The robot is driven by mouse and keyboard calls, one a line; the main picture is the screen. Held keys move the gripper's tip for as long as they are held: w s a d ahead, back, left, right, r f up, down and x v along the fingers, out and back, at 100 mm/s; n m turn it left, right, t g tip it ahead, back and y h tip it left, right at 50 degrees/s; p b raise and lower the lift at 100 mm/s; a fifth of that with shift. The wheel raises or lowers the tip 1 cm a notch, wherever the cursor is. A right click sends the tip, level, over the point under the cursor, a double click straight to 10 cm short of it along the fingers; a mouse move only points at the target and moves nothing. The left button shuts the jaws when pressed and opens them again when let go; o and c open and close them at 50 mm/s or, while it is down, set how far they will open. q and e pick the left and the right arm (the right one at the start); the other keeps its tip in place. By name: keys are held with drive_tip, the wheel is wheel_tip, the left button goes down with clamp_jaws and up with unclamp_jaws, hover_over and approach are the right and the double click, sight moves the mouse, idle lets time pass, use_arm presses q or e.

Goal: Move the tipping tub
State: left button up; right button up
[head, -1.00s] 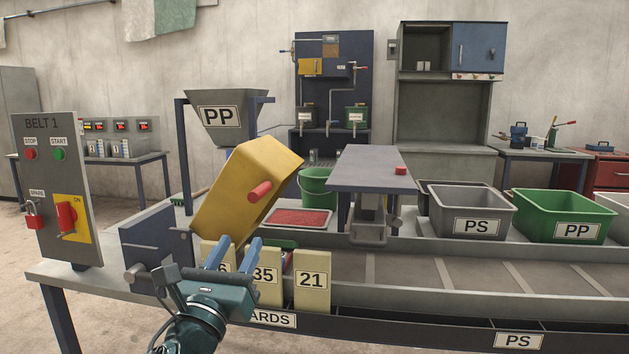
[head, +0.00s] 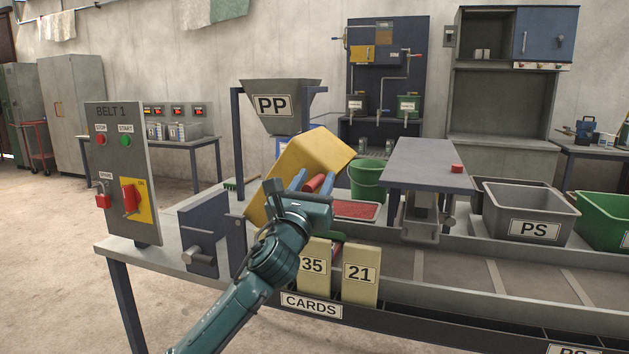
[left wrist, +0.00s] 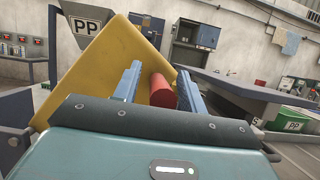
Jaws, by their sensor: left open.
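The tipping tub (head: 294,165) is a yellow box, tilted, at the left end of the belt bench. It also shows in the left wrist view (left wrist: 97,75). A red cylindrical handle (head: 315,183) sticks out of its side. My left gripper (head: 309,180) is open, with its blue fingers on either side of the red handle. In the left wrist view the handle (left wrist: 162,91) stands between the fingers, nearer the right one; I cannot tell whether it touches. My arm hides the tub's lower part. My right gripper is not in view.
A tray of red granules (head: 356,210) and a green bucket (head: 367,182) are right of the tub. Yellow cards (head: 360,275) stand in front. The BELT 1 panel (head: 123,172) is left. A grey-blue raised table (head: 430,165) stands right, before the PS bin (head: 532,210).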

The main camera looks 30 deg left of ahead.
use_arm(q)
drive_tip(key=shift+w, duration=0.1)
drive_tip(key=shift+c, duration=0.3)
clamp_jaws()
